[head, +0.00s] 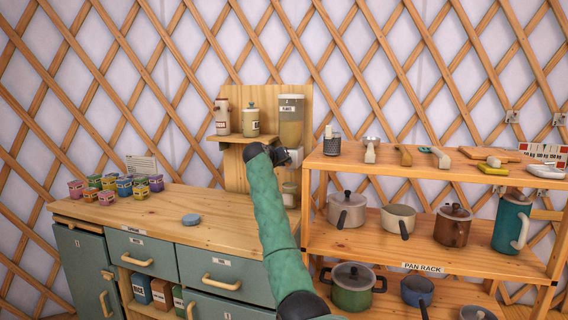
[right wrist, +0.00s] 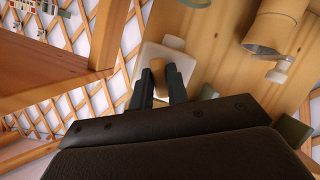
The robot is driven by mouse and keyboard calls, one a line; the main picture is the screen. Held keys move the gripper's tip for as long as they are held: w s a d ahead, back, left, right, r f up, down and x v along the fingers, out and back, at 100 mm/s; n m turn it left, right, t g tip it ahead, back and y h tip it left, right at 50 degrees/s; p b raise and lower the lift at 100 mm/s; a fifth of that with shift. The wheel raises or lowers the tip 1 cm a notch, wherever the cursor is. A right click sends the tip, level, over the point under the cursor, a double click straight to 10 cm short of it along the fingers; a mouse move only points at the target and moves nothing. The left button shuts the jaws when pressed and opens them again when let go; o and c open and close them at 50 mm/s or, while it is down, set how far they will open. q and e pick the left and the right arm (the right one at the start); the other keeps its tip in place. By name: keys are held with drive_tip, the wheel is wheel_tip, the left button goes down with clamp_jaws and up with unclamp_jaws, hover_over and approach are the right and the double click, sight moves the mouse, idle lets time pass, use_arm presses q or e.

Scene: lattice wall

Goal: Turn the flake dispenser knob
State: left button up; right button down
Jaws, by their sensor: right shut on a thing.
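The flake dispenser (head: 291,109) is a clear container of tan flakes mounted on a wooden back panel. Its white lower housing (head: 297,157) is partly hidden by my right gripper (head: 284,156). In the right wrist view, the white housing (right wrist: 152,52) lies beyond my two dark fingers (right wrist: 161,86). The tan, wood-coloured knob (right wrist: 172,77) is between the fingers, and the right gripper is shut on it. The knob itself is hidden in the head view, and how far it is turned cannot be told. My left gripper is not in view.
A small shelf (head: 240,138) with a jar and a canister is left of the dispenser. A glass jar (head: 290,194) stands below it. Several small tins (head: 108,183) sit on the counter (head: 160,219). The pan rack (head: 430,262) is close on the right.

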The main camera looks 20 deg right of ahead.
drive_tip(key=shift+f, duration=0.2)
drive_tip(key=c, duration=1.4)
unclamp_jaws()
drive_tip(key=shift+o, duration=0.2)
drive_tip(key=shift+r, duration=0.1)
use_arm(q)
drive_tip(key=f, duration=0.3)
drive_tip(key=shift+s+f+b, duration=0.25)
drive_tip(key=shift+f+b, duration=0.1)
drive_tip(key=shift+b, duration=0.05)
use_arm(e)
drive_tip(key=v, duration=0.7)
drive_tip(key=shift+s+a, duration=0.25)
